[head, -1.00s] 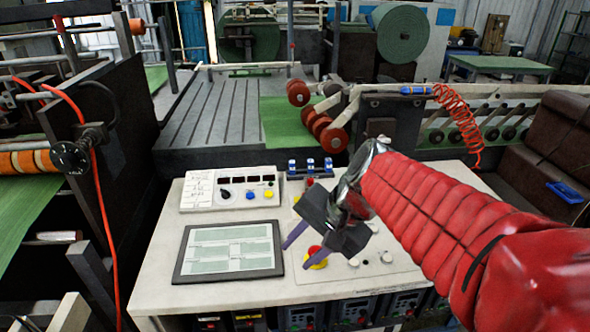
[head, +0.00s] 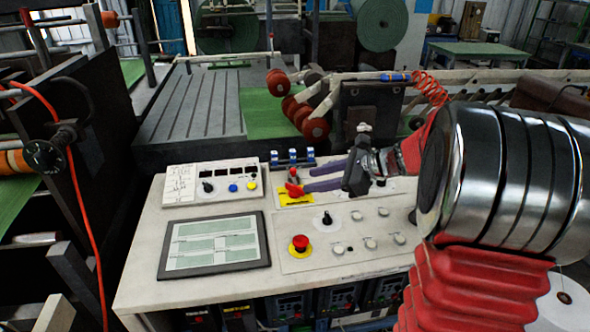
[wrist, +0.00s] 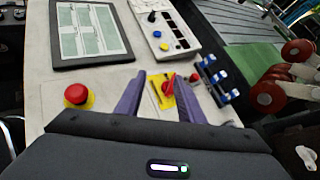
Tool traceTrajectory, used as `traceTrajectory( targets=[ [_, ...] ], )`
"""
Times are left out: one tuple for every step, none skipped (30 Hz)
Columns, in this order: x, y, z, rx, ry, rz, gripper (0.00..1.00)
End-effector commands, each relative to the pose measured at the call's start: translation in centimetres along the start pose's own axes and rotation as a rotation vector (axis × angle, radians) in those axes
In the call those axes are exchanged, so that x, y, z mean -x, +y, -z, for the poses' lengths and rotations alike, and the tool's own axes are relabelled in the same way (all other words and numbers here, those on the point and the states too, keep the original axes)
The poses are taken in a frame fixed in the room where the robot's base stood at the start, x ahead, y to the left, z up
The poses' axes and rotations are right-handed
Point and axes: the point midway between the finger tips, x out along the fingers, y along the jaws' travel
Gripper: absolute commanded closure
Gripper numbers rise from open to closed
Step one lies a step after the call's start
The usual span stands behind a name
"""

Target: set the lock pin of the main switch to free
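The main switch, a red handle on a yellow plate (head: 295,199), sits at the back of the console's grey panel. In the wrist view its red handle (wrist: 168,87) shows between my fingers. A small red part (head: 293,173) stands just behind the switch and also shows beyond the right finger in the wrist view (wrist: 195,77). I cannot tell whether it is the lock pin, or how the pin is set. My gripper (head: 307,180) is open, its two purple fingers pointing left at the switch from the right. No contact can be made out.
A red stop button (head: 300,243), a black selector (head: 327,219) and several pale buttons share the panel. A tablet-like screen (head: 214,244) and a control box (head: 212,181) lie to the left. Several blue-and-white parts (head: 292,158) stand on a rail close behind the switch.

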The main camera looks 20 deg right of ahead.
Motion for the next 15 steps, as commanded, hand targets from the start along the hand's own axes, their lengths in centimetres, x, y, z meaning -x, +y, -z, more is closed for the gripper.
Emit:
traceTrajectory(
  targets=[
    [0.3,-1.3,1.0,-0.062,-0.021,0.024,0.65],
    [0.5,-2.1,1.4,-0.094,-0.035,0.040,0.65],
    [0.7,-3.0,2.0,-0.139,-0.053,0.058,0.65],
    [0.9,-3.7,2.4,-0.169,-0.066,0.072,0.65],
    [1.1,-4.3,2.8,-0.197,-0.077,0.084,0.65],
    [1.3,-5.1,3.2,-0.229,-0.093,0.099,0.65],
    [1.4,-5.5,3.6,-0.251,-0.103,0.108,0.65],
    [1.6,-5.9,3.8,-0.270,-0.112,0.117,0.65],
    [1.8,-6.4,4.1,-0.289,-0.121,0.125,0.65],
    [1.9,-6.6,4.3,-0.301,-0.127,0.130,0.65],
    [1.9,-6.8,4.4,-0.310,-0.132,0.135,0.65],
    [2.0,-7.0,4.5,-0.318,-0.137,0.138,0.65],
    [2.0,-7.1,4.5,-0.321,-0.138,0.140,0.65],
    [2.0,-7.1,4.5,-0.323,-0.139,0.141,0.65],
    [2.1,-7.1,4.5,-0.324,-0.140,0.141,0.65]
  ],
)
